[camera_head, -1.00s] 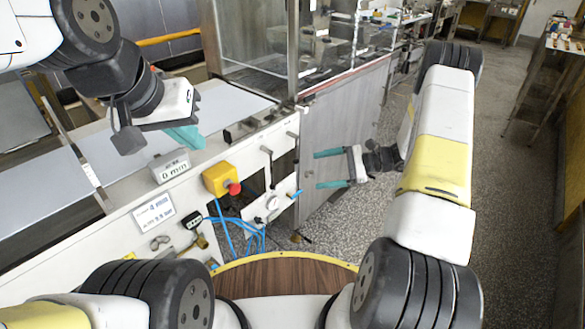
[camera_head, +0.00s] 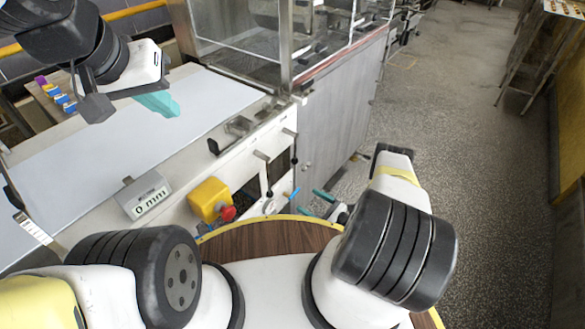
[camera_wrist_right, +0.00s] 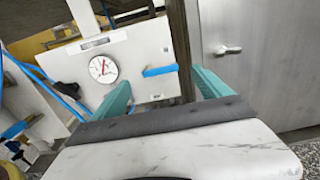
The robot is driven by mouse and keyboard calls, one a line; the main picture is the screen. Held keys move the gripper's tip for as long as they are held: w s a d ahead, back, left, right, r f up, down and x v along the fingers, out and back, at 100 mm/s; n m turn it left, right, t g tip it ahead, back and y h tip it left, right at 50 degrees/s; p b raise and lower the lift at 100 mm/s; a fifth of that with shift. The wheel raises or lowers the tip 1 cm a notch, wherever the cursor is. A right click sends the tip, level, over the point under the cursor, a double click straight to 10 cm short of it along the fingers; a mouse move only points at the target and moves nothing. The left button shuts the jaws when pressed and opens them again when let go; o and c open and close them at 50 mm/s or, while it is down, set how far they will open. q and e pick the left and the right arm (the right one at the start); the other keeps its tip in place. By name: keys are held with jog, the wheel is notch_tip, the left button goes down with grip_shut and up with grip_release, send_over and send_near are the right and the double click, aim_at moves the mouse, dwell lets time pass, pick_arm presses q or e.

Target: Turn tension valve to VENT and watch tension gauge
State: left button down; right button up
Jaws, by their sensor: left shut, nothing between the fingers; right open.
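The tension gauge (camera_wrist_right: 103,69) is a round white dial with a red needle on a white panel in the right wrist view. It shows small in the head view (camera_head: 270,207). A blue lever (camera_wrist_right: 160,71), which looks like the tension valve handle, lies about level just right of the dial; it also shows in the head view (camera_head: 294,194). I cannot read its marks. My right gripper (camera_wrist_right: 160,78) is open, its teal fingers either side of the lever in the picture; contact cannot be told. My left gripper (camera_head: 158,104) is shut and empty above the white belt.
A yellow box with a red button (camera_head: 210,199) sits on the machine's front, beside a "0 mm" display (camera_head: 146,197). A steel door (camera_wrist_right: 255,60) stands right of the panel. Blue hoses (camera_wrist_right: 45,85) hang at left. Open floor (camera_head: 450,130) lies to the right.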

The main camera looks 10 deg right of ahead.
aim_at(296, 193)
jog(key=x, duration=0.5)
jog(key=shift+w+a, duration=0.25)
jog(key=c, duration=1.4)
jog(key=shift+o, duration=0.2)
